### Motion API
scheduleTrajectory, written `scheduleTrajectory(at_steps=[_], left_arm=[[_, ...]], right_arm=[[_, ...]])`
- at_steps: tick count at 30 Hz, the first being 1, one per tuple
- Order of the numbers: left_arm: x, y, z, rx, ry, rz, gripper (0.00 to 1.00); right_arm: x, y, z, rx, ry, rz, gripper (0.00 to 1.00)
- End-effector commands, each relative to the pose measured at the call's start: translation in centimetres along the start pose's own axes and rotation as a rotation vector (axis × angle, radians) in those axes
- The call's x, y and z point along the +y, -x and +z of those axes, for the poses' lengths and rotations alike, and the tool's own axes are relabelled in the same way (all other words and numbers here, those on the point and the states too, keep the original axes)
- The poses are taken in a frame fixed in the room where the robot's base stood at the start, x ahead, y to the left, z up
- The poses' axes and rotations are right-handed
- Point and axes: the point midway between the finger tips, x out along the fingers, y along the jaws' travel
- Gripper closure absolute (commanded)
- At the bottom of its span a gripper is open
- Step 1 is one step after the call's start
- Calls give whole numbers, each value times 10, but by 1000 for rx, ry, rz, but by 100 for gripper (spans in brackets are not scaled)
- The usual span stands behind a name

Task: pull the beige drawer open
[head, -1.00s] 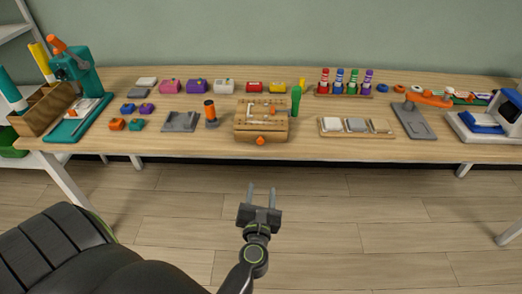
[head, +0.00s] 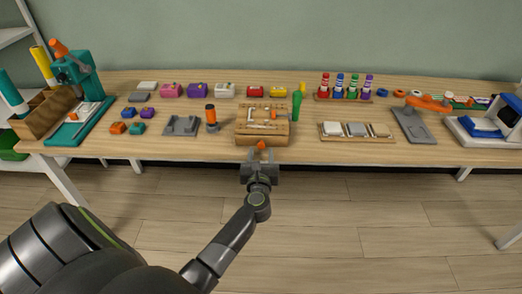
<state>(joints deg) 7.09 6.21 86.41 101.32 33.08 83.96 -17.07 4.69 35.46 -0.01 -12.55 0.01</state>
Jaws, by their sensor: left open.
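The beige drawer is the front of a small wooden box (head: 249,139) at the middle of the table's front edge. It looks closed. An orange knob (head: 262,144) sits on its front. My left gripper (head: 261,158) is open just in front of the drawer, its two fingers pointing at the box, one to each side of the knob. I cannot tell whether the fingers touch the knob. My right gripper is not in view.
The wooden table (head: 330,152) bears many items. A grey stand (head: 181,125) and an orange-topped post (head: 211,117) are left of the box. A green upright piece (head: 296,106) is close at its right, with a wooden tray (head: 357,137) further right. The floor before the table is clear.

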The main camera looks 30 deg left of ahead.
Motion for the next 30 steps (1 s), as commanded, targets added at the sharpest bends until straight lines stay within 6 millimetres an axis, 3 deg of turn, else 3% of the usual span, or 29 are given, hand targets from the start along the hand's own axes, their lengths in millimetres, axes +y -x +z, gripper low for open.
scheduleTrajectory(at_steps=[6,17,27,30], left_arm=[[0,-24,-1,0,0,-1,55],[0,-28,0,0,1,-1,55],[0,-28,0,0,1,-1,100],[0,-28,0,1,1,-1,100]], right_arm=[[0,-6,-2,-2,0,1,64],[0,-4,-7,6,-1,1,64],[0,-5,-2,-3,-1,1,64],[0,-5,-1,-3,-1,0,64]])
